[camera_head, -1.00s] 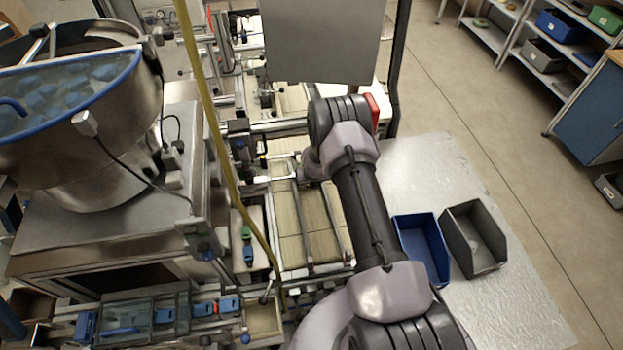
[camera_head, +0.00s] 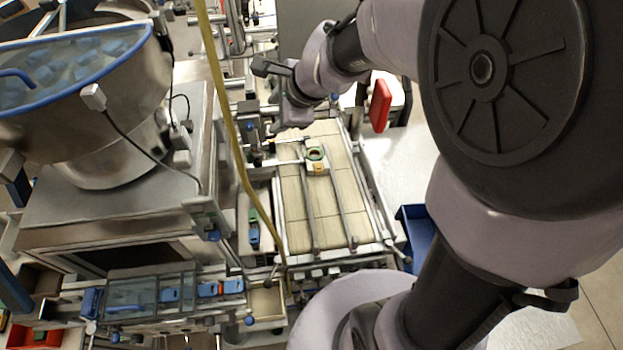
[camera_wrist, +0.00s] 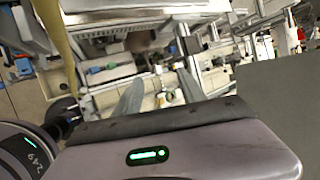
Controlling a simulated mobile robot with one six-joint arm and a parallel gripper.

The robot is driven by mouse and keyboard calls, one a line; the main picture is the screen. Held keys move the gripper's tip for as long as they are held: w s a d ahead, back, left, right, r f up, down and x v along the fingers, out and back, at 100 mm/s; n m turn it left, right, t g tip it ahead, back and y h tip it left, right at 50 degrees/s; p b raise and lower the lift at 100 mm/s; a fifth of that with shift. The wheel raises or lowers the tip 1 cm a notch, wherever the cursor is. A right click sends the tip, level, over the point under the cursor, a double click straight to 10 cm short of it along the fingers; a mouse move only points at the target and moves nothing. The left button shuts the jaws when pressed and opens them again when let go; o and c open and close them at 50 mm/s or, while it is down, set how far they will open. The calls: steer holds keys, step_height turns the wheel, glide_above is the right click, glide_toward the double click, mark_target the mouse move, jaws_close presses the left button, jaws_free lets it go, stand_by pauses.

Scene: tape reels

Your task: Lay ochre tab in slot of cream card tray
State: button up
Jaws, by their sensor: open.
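Beyond the fingers in the wrist view are small, blurred pale and green pieces. In the head view my wrist hangs above the conveyor's far end.
Metal rails run along the conveyor. A yellow hose (camera_head: 228,120) hangs at its left, near the steel bowl feeder (camera_head: 120,120). A shallow beige bin (camera_head: 265,303) stands at the near end. A blue bin (camera_head: 416,238) lies on the right table, partly hidden by my arm.

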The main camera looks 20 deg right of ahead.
steer(key=s+r+n, duration=0.3)
steer(key=s+n, duration=0.5)
steer(key=s, duration=0.3)
steer(key=s+a+r+n+g+h, duration=0.1)
steer(key=s+r+n, duration=0.2)
steer(key=s+n, duration=0.4)
steer(key=s, duration=0.5)
steer(key=shift+s+a+n, duration=0.15)
steer(key=shift+s+n, duration=0.05)
steer(key=shift+n, duration=0.2)
steer(key=shift+r, duration=0.1)
